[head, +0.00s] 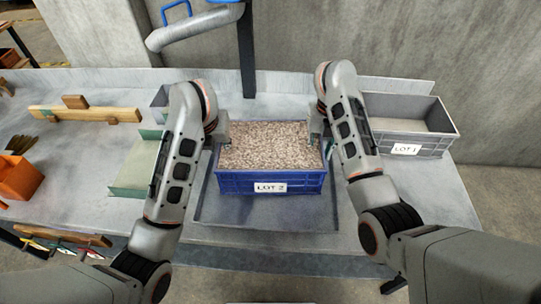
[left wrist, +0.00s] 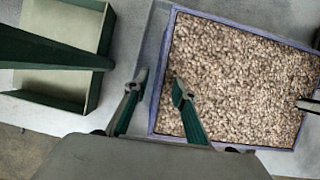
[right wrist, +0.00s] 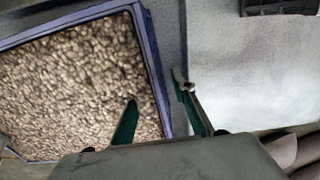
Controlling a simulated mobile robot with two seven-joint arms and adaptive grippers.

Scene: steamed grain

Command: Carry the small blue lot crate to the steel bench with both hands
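The small blue crate (head: 230,183) is labelled LOT 2 and full of pale brown grain. In the head view it sits level over a darker grey tray-like area (head: 215,212) of the steel bench (head: 450,195). My left gripper (head: 222,133) is at the crate's left wall. In the left wrist view its fingers (left wrist: 157,88) are apart, one outside the wall and one over the grain. My right gripper (head: 316,128) is at the right wall. In the right wrist view its fingers (right wrist: 157,93) are also apart, straddling the rim. The finger ends' contact with the walls cannot be made out.
A grey crate (head: 433,147) labelled LOT 1 stands at the right. A green tray (head: 130,185) lies left of the blue crate and shows in the left wrist view (left wrist: 62,83). A wooden bar (head: 85,113) and orange bin (head: 18,178) are farther left. A dark post (head: 246,60) rises behind.

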